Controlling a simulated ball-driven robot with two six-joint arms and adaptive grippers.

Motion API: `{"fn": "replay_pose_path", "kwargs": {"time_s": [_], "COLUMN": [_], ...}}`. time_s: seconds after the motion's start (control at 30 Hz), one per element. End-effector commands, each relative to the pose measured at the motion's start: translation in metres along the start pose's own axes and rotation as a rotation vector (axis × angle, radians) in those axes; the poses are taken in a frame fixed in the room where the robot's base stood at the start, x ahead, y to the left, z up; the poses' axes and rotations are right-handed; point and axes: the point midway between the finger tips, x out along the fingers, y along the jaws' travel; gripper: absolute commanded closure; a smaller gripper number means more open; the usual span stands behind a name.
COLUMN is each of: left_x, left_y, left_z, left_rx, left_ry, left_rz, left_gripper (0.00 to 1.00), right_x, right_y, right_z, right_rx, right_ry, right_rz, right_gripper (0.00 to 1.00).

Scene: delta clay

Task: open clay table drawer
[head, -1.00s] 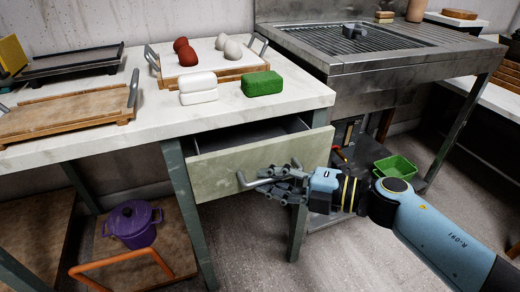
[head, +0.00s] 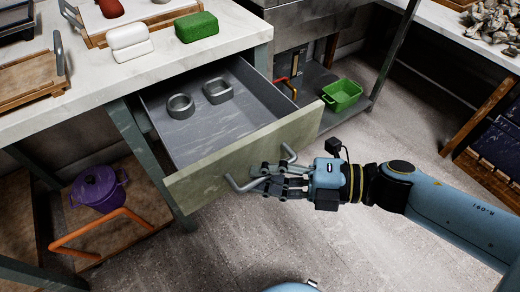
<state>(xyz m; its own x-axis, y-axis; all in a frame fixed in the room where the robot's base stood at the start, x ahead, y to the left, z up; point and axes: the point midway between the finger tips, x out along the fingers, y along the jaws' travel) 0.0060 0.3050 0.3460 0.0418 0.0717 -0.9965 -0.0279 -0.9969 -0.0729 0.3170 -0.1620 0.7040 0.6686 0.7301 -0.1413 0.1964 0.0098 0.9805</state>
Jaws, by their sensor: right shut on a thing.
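The clay table drawer (head: 215,178) is pulled well out of the white-topped table (head: 82,86) in the head view. Its pale green front carries a grey bar handle (head: 236,186). Inside lie a round grey ring (head: 180,106) and a squarish grey ring (head: 218,91). My right gripper (head: 268,180) is shut on the handle at the drawer's front. The fingers cover the middle of the handle. My left gripper does not show.
A white block (head: 128,42) and a green block (head: 196,27) lie on the table top. A purple pot (head: 98,188) stands on a lower shelf at left. A green bin (head: 342,95) sits at right. The floor before the drawer is clear.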

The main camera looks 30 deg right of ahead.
Motion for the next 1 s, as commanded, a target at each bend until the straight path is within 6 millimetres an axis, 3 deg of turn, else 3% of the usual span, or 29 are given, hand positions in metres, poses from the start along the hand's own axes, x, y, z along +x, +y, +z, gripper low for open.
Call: {"fn": "replay_pose_path", "kwargs": {"time_s": [0.23,0.3,0.47,0.87,1.0], "left_x": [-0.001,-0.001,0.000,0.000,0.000], "left_y": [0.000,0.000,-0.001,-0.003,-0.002], "left_z": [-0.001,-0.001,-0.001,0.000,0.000], "left_rx": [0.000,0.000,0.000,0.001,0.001], "left_ry": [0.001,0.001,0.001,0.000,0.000], "left_rz": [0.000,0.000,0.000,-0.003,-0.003], "left_gripper": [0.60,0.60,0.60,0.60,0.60], "right_x": [0.001,0.002,0.001,0.000,-0.010], "right_y": [0.005,0.005,0.004,0.001,0.001], "right_z": [0.001,0.001,0.001,0.000,0.000], "right_rx": [0.002,0.001,0.001,0.002,0.002], "right_ry": [0.001,0.002,0.001,0.000,0.001], "right_rz": [0.012,0.011,0.008,0.003,0.001], "right_gripper": [1.00,0.85,0.66,0.66,0.66]}}
